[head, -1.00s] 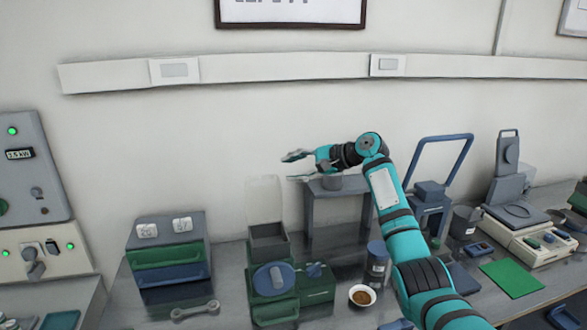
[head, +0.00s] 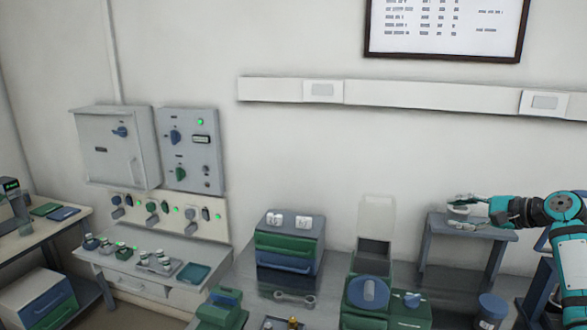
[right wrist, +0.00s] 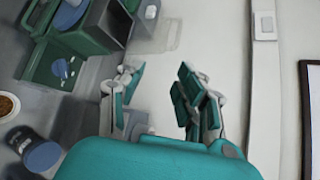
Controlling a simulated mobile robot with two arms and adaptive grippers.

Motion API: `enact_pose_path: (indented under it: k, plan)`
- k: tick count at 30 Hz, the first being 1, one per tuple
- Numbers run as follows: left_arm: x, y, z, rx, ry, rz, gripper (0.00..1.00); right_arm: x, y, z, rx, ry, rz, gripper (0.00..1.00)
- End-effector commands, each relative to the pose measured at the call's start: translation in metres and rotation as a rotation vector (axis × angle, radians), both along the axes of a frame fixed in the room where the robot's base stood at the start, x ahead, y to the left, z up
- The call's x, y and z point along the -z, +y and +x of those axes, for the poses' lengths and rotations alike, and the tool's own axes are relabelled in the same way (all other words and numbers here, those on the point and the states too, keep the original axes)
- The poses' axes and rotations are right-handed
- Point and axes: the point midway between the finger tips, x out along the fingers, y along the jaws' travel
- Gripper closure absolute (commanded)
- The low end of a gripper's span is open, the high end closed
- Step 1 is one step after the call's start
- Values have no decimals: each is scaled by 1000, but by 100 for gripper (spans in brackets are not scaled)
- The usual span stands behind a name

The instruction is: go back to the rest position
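My right gripper (head: 456,210) is at the right of the head view, its arm coming in from the right edge. Its fingers are apart with nothing between them. It appears in front of the top of a grey stand (head: 502,235); I cannot tell the gap. In the right wrist view the gripper (right wrist: 158,85) is also open and empty, with bare wall between its fingers. My left gripper is in neither current view.
A green device with a blue round knob (head: 369,292) and a blue-lidded jar (head: 491,309) stand on the bench below. A drawer box (head: 289,246) is farther left. A bowl (right wrist: 8,104) shows in the right wrist view.

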Motion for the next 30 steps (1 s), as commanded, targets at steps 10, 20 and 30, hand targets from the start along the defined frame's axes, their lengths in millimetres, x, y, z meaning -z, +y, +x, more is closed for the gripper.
enact_pose_path:
  k: [10,20,30]
  plan:
    - [-2,11,39,-1,-58,11,60,51,22,-10,-59,25,-145,65]
    - [-2,13,37,-2,-52,14,60,145,63,-45,-201,63,-417,65]
    - [-1,12,23,1,-30,13,60,305,145,-187,-609,71,-924,65]
